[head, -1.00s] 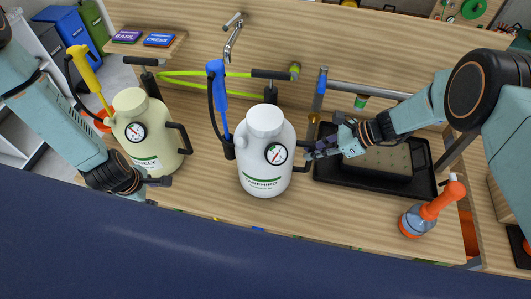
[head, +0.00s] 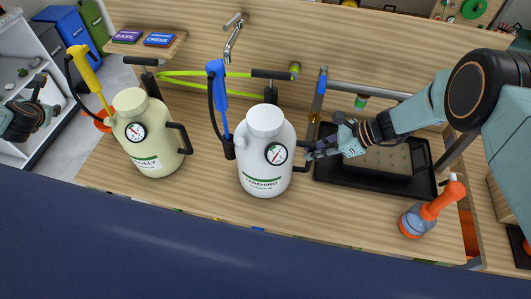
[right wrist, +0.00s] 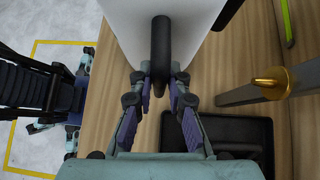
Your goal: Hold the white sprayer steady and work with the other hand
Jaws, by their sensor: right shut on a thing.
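The white sprayer (head: 262,165), with a dial, a black side handle and a blue wand (head: 218,85), stands upright on the wooden bench. My right gripper (head: 309,154) is shut on its black side handle. In the right wrist view the handle (right wrist: 161,50) runs between the fingertips of my right gripper (right wrist: 160,78), with the white body behind it. My left gripper (head: 38,92) is at the far left edge, well away from the white sprayer; its fingers are too small and dark to read.
A cream sprayer (head: 150,150) with a yellow wand stands to the left on the bench. A black tray (head: 330,180) lies to the right, with an orange-topped spray bottle (head: 420,218) near it. A faucet (head: 233,38) and green bars (head: 200,76) are behind.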

